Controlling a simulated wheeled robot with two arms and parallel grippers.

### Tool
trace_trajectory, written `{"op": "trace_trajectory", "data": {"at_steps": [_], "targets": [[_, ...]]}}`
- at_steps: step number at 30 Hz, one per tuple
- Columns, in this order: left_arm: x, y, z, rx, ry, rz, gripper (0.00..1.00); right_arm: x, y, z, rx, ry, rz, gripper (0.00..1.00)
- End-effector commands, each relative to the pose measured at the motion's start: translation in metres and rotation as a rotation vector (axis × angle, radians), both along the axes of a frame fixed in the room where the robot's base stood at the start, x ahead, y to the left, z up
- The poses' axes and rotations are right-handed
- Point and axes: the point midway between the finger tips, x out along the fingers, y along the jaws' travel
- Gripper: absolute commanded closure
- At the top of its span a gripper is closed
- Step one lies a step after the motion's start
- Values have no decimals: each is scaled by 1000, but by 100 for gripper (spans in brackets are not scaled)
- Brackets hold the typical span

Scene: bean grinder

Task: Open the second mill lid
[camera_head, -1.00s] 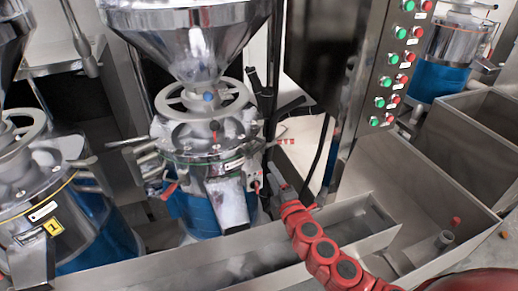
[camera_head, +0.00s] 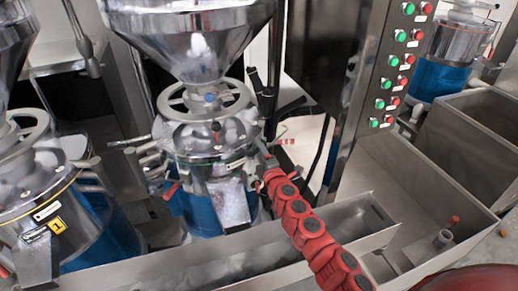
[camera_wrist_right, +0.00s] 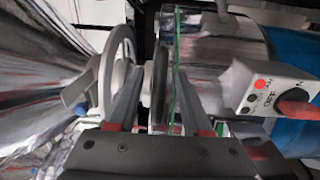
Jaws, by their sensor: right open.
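The second mill (camera_head: 205,180) stands in the middle of the head view, with a blue lower body, a metal spout and a steel hopper above. Its lid (camera_head: 190,138) lies flat under a spoked handwheel (camera_head: 175,100) and looks closed. My right gripper (camera_head: 263,152) is at the right side of the lid rim. In the right wrist view my right gripper (camera_wrist_right: 157,90) is open, its fingers on either side of the lid's rim area, beside a green seam (camera_wrist_right: 175,80). Contact cannot be told. The handwheel also shows there (camera_wrist_right: 117,70). My left gripper is out of view.
A small switch box (camera_wrist_right: 275,92) with a red knob sits close by my right gripper. Another mill (camera_head: 70,215) labelled 1 is at the left. A button panel (camera_head: 385,70) stands behind to the right. A metal trough (camera_head: 300,240) runs along the front.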

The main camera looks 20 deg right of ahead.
Motion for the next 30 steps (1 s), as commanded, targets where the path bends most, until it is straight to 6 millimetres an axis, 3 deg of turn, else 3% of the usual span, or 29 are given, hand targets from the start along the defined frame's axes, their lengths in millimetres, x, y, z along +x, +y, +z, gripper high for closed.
{"op": "trace_trajectory", "data": {"at_steps": [9,17,30], "targets": [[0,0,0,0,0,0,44,1,1,0,0,0,1,52],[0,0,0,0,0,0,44,1,0,0,0,0,0,99],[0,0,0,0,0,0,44,1,0,0,0,1,-1,100]]}}
